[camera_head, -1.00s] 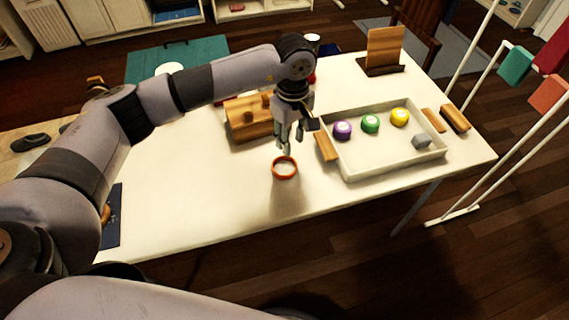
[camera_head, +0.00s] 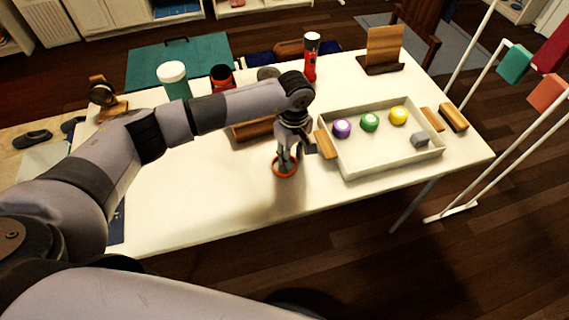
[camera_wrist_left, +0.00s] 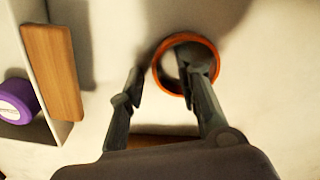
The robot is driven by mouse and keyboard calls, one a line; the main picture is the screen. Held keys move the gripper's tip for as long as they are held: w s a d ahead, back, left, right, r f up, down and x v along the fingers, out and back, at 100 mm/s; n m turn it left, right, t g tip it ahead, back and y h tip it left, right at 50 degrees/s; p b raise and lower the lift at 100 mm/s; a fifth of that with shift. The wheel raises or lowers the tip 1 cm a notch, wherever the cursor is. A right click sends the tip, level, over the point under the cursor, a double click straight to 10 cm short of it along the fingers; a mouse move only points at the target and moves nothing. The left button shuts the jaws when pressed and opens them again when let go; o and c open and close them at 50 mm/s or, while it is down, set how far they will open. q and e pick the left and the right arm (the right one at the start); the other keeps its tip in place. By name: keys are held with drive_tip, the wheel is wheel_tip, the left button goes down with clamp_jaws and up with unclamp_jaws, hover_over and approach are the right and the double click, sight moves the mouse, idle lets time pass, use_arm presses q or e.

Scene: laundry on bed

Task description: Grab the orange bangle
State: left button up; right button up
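The orange bangle (camera_head: 284,176) lies flat on the white table (camera_head: 215,205), left of the tray. It also shows in the left wrist view (camera_wrist_left: 213,48). My left gripper (camera_head: 287,164) points down at the bangle. In the left wrist view, my left gripper (camera_wrist_left: 165,70) has its fingers apart. One finger reaches over or into the ring's opening and the other is outside, to its left. Part of the rim lies between them. I cannot tell whether the fingers touch it. My right gripper is not in view.
A wooden box (camera_head: 252,132) sits behind my arm. A red flashlight (camera_head: 311,62) stands farther back. The table's front is clear.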

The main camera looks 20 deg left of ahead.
use_arm(q)
clamp_jaws()
drive_tip(key=shift+r, duration=0.15)
